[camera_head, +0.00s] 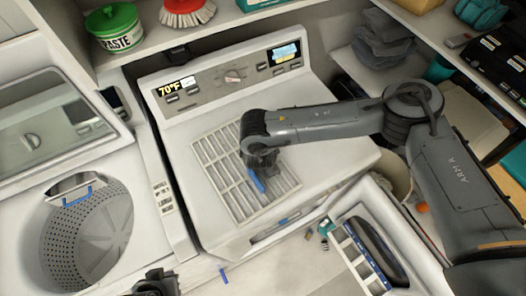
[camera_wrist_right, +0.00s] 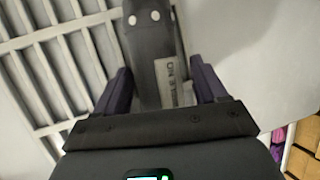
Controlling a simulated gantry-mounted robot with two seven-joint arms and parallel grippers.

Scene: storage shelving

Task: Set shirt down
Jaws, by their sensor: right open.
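I cannot pick out a shirt for certain. My right gripper (camera_head: 258,182) is over the white slatted rack (camera_head: 216,172) on top of the dryer (camera_head: 330,160). In the right wrist view its two dark purple fingers (camera_wrist_right: 160,85) are apart. A dark grey post with two pale dots (camera_wrist_right: 150,45) shows between them; I cannot tell what it is. A dark part of my left arm or gripper (camera_head: 155,284) shows at the bottom edge, its fingers unclear.
An open top-load washer (camera_head: 150,215) with an empty-looking drum stands at the left.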

